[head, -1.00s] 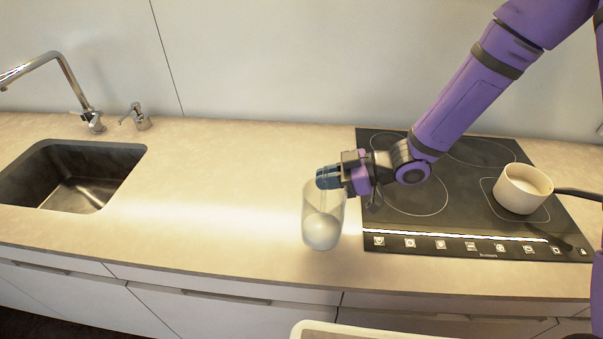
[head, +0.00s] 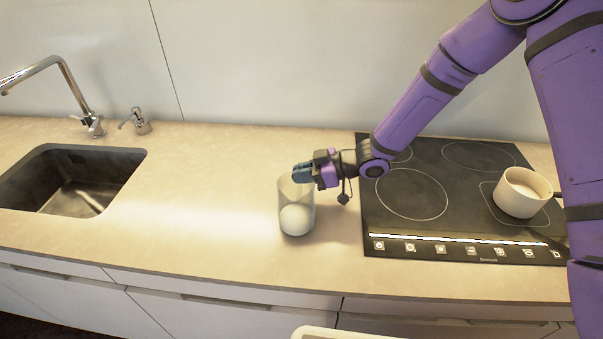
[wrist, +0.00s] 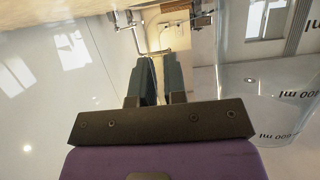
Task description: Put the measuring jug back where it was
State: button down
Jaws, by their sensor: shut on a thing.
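The clear measuring jug (head: 296,222), with something white and rounded in its lower part, is upright over the counter between the sink and the hob. My gripper (head: 303,173) reaches it from the right and is shut on its upper wall. I cannot tell whether the jug's base touches the counter. In the wrist view the fingers (wrist: 160,82) are close together, and the clear jug wall with "ml" markings (wrist: 279,134) fills the right side.
The black hob (head: 425,232) lies right of the jug, with a white saucepan (head: 520,195) on it. The sink (head: 75,180) and tap (head: 62,75) are at the left. The counter (head: 190,200) between sink and jug is clear. A pale rim (head: 345,332) shows at the bottom edge.

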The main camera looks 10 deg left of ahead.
jog(key=shift+f, duration=0.1)
jog(key=c, duration=1.2)
grip_release()
jog(key=shift+o, duration=0.2)
jog(key=shift+d, duration=0.15)
jog(key=v, duration=1.1)
jog(key=shift+d+r, duration=0.35)
